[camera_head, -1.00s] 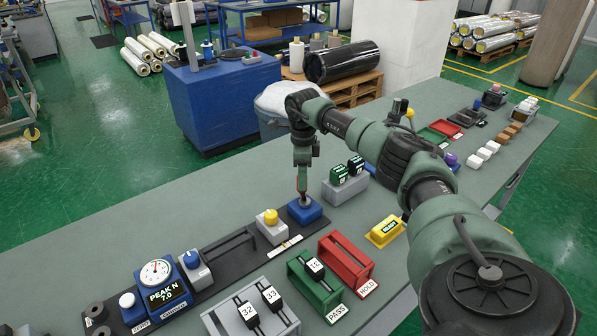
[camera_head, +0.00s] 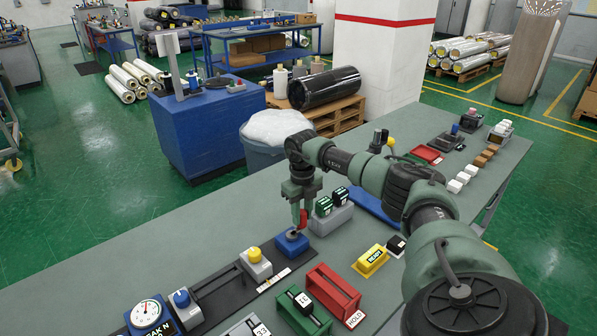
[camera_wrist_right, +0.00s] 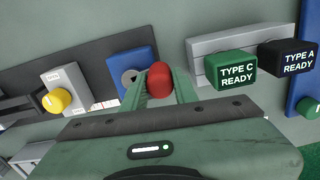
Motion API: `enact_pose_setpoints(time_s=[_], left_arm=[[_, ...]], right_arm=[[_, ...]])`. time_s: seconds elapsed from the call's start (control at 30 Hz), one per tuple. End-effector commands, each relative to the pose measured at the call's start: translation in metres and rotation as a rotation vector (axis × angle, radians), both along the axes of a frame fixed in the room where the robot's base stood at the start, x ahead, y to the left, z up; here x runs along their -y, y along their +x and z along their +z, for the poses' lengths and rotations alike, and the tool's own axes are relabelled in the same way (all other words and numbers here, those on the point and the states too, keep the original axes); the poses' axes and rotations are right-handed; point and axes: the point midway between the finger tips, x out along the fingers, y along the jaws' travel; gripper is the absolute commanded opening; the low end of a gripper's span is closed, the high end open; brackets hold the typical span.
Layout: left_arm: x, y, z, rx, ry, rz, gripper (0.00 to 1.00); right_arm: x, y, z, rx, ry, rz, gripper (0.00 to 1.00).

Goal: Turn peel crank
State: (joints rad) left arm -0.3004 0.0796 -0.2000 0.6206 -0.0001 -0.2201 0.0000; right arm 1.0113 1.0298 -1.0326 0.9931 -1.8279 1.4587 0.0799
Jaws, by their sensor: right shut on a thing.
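The peel crank is a blue block (camera_head: 291,244) with a grey hub on top and a red grip (camera_head: 303,218). It sits at the far end of a dark test fixture (camera_head: 225,297). My right gripper (camera_head: 301,207) points down and is shut on the red grip, just above and beside the hub. In the right wrist view the red grip (camera_wrist_right: 160,80) sits between the green fingers, and the blue block (camera_wrist_right: 130,68) is just behind and to the left. The fingers partly hide the crank arm. My left gripper is not in view.
A yellow-knobbed clamp (camera_head: 255,263) stands left of the crank. A grey holder (camera_head: 331,219) with green and black blocks is close on the right. Green (camera_head: 303,312) and red (camera_head: 334,291) trays lie in front. A dial gauge (camera_head: 147,315) is at the lower left.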

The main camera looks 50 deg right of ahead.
Motion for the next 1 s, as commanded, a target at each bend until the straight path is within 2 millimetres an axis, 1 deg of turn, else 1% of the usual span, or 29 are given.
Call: enact_pose_setpoints(time_s=[0.03,0.47,1.0], left_arm=[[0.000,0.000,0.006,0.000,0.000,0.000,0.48],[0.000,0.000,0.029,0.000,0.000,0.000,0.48],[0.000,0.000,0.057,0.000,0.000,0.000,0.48]], right_arm=[[0.001,-0.002,0.004,0.003,-0.002,-0.046,0.00],[-0.003,-0.019,0.004,0.005,-0.001,-0.454,0.00],[-0.019,-0.036,0.004,0.004,0.000,-0.966,0.00]])
